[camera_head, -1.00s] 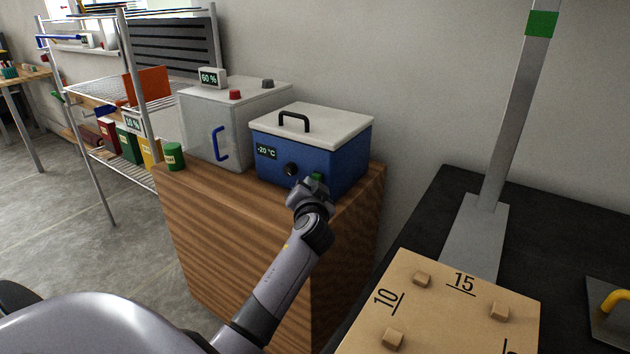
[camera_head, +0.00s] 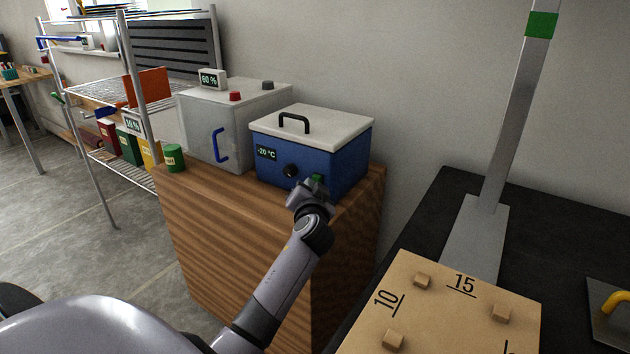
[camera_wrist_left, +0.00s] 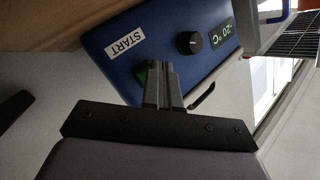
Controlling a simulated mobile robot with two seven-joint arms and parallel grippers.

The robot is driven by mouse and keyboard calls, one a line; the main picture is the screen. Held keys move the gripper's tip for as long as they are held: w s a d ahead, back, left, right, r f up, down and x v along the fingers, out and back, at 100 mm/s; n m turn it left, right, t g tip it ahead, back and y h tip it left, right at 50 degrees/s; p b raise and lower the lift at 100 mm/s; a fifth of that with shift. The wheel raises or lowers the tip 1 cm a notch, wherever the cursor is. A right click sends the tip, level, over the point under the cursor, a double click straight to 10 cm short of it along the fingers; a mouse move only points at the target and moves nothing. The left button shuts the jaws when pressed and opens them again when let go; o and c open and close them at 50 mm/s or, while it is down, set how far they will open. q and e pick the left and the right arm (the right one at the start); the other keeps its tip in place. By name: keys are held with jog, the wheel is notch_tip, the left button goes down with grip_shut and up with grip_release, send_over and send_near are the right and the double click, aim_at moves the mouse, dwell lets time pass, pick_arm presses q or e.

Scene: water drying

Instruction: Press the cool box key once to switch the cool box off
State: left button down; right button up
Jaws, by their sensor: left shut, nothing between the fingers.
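The cool box (camera_head: 330,165) is blue with a white lid and black handle, and stands on the wooden cabinet. Its front has a display (camera_head: 266,153) reading -20 °C, a black knob (camera_head: 290,171) and a green key (camera_head: 317,178). In the left wrist view the green key (camera_wrist_left: 142,76) is partly hidden by my fingers, near a START label (camera_wrist_left: 125,42). My left gripper (camera_head: 315,187) is shut and empty, its tips right at the key. It also shows in the left wrist view (camera_wrist_left: 158,68). I cannot tell whether they touch. My right gripper is not in view.
A grey cabinet-like box (camera_head: 205,125) with a blue handle and a 60 % display stands left of the cool box. A green can (camera_head: 173,157) is at the wooden top's left edge. A board with pegs (camera_head: 440,325) lies on the dark bench at right.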

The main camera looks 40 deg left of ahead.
pick_arm(q)
jog(key=shift+s+d, duration=0.1)
jog(key=shift+s, duration=0.55)
jog(key=shift+s, duration=0.1)
jog(key=shift+s+d+r+p, duration=0.1)
jog(key=shift+s+d+p, duration=0.05)
jog(key=shift+s+p, duration=0.85)
jog(key=shift+s+d, duration=0.15)
jog(key=shift+s, duration=1.25)
